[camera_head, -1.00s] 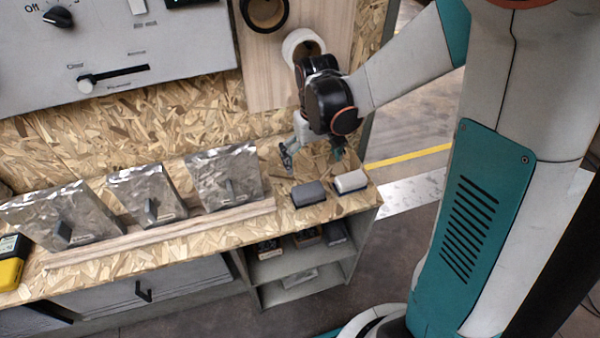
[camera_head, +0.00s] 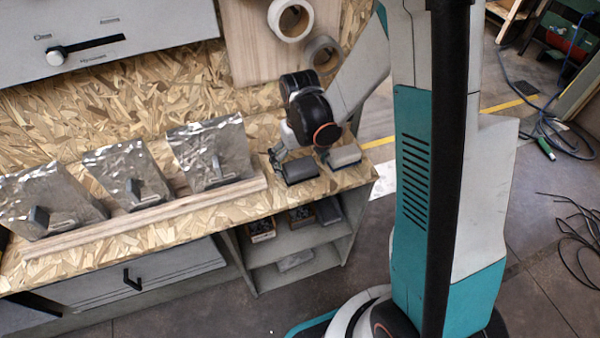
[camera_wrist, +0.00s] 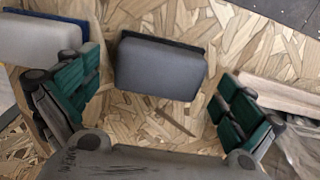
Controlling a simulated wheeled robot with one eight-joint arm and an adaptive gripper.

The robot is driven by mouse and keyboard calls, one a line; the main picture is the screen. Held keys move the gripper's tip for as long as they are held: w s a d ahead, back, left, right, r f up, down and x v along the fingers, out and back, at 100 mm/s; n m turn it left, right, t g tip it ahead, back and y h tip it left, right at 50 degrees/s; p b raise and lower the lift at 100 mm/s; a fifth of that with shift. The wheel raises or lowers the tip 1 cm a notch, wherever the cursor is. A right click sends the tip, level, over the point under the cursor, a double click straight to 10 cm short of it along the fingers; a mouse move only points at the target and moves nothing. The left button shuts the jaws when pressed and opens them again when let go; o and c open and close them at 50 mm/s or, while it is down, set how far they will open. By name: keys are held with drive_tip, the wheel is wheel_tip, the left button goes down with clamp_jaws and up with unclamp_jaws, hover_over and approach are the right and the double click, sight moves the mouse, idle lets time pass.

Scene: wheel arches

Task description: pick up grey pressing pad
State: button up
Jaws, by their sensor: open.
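The grey pressing pad (camera_head: 298,169) lies on the chipboard bench near its right end in the head view. In the wrist view the grey pad (camera_wrist: 160,70), with a dark edge along its top, lies between and beyond my fingers. My gripper (camera_wrist: 155,92) is open and empty, with one green-padded finger to each side of the pad and visible board between. In the head view my gripper (camera_head: 290,153) is just above and behind the grey pad, and my wrist partly hides its fingers.
A lighter pad (camera_head: 344,155) lies close to the right of the grey one; it shows at the upper left of the wrist view (camera_wrist: 40,40), beside one finger. A wooden rail (camera_head: 150,215) with metal plates (camera_head: 212,150) stands to the left. Shelves (camera_head: 290,240) are below.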

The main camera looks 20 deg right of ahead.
sight(300, 164)
drive_tip(key=shift+f, duration=0.85)
drive_tip(key=c, duration=1.1)
drive_tip(key=shift+r, duration=0.1)
wheel_tip(300, 164, up, 20)
drive_tip(key=p, duration=0.7)
